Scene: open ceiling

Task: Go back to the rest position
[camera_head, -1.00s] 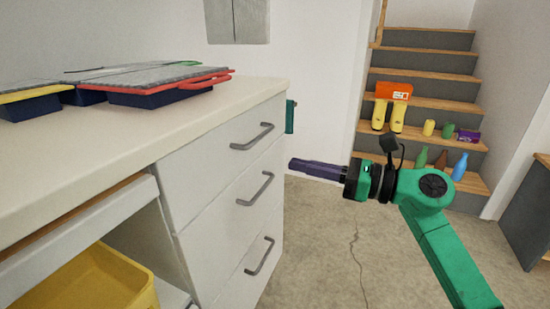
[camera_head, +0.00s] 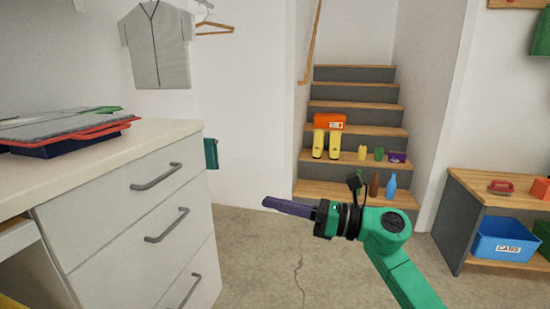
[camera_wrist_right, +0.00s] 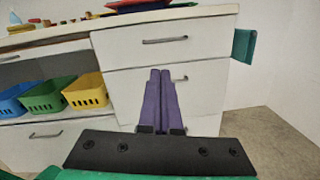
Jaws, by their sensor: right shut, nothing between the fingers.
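My right gripper (camera_head: 290,208) has dark purple fingers and sits at the end of my green arm, in the middle of the head view. It is over bare floor, to the right of the white drawer cabinet (camera_head: 120,215), and apart from it. In the right wrist view the two purple fingers (camera_wrist_right: 160,95) lie side by side, shut with nothing between them, pointing toward the drawer fronts. My left gripper is not in view.
A red-edged tray (camera_head: 70,138) lies on the cabinet top. Stairs (camera_head: 350,188) with boots (camera_head: 326,142) and bottles rise behind. A shelf (camera_head: 500,201) with a blue CANS bin (camera_head: 503,245) stands right. Yellow, green and blue bins (camera_wrist_right: 85,91) show in the wrist view. The middle floor is open.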

